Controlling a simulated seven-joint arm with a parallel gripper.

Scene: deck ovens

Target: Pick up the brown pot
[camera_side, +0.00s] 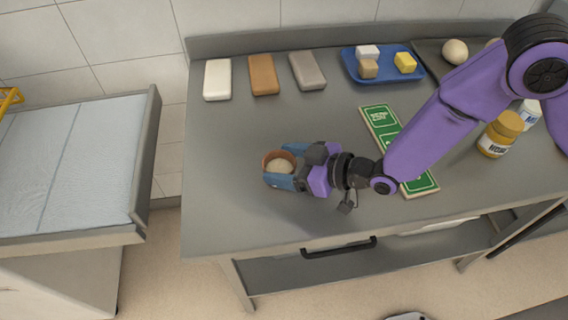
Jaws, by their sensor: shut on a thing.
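The brown pot (268,158) is at the left part of the grey worktop, with a pale round thing inside its rim. My gripper (281,167) comes in from the right, with its two blue fingers on either side of the pot, shut on it. The fingers hide most of the pot's sides. I cannot tell whether the pot touches the worktop or is slightly above it.
White (217,79), brown (263,75) and grey (307,71) blocks lie at the back. A blue tray (349,62) holds several small blocks. A green board (378,118) lies under my arm. Bottles (497,137) stand at right. The worktop's front left is clear.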

